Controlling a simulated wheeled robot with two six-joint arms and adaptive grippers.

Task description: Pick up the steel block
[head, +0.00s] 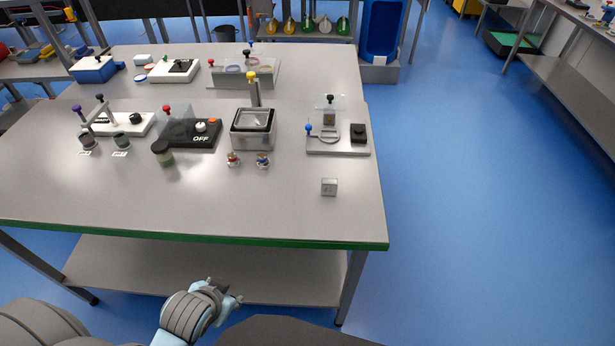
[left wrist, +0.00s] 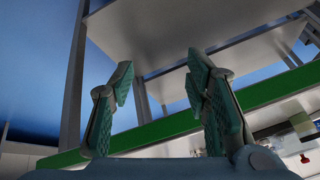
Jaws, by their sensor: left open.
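The steel block (head: 329,187) is a small grey cube on the near right part of the steel table (head: 220,212). It stands alone, apart from the other items. My left gripper (head: 232,296) is low in front of the table's near edge, below the tabletop, well to the left of the block and nearer to me. In the left wrist view its two green-padded fingers (left wrist: 162,105) are spread apart with nothing between them. The block cannot be made out in the left wrist view. My right gripper is not in view.
Behind the block is a grey fixture plate (head: 338,151) with a black knob. A steel container (head: 253,138) and two small fittings stand to its left. A black OFF switch box (head: 195,136) is further left. The table's green front edge (head: 200,237) lies beyond my gripper. Bare tabletop surrounds the block.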

